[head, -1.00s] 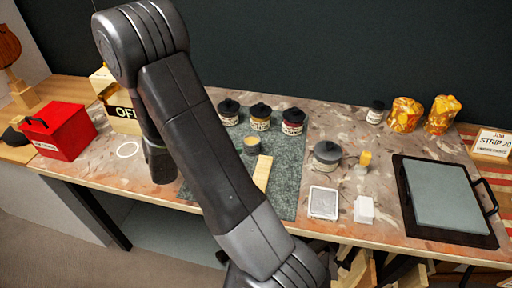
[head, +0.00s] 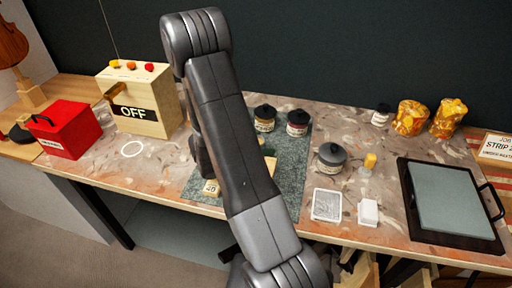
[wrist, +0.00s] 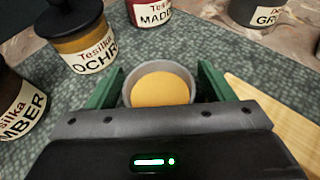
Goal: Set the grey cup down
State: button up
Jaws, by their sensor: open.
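The grey cup (wrist: 160,69) holds something yellow-orange and appears upright over the green mat in the wrist view. My gripper (wrist: 160,84) has its two green fingers apart, one on each side of the cup. I cannot tell whether either finger touches it. The cup's base is hidden by the gripper body. In the head view my arm hides the cup and the gripper. The mat (head: 291,178) shows to the right of the arm.
The ochre jar (wrist: 82,42) stands close at the upper left of the cup, with the umber jar (wrist: 18,105) further left. A pale wooden piece (wrist: 265,115) lies to the right. The dark-lidded grey pot (head: 330,158) stands right of the mat.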

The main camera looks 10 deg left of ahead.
jog(key=c, duration=1.2)
jog(key=shift+r, duration=0.1)
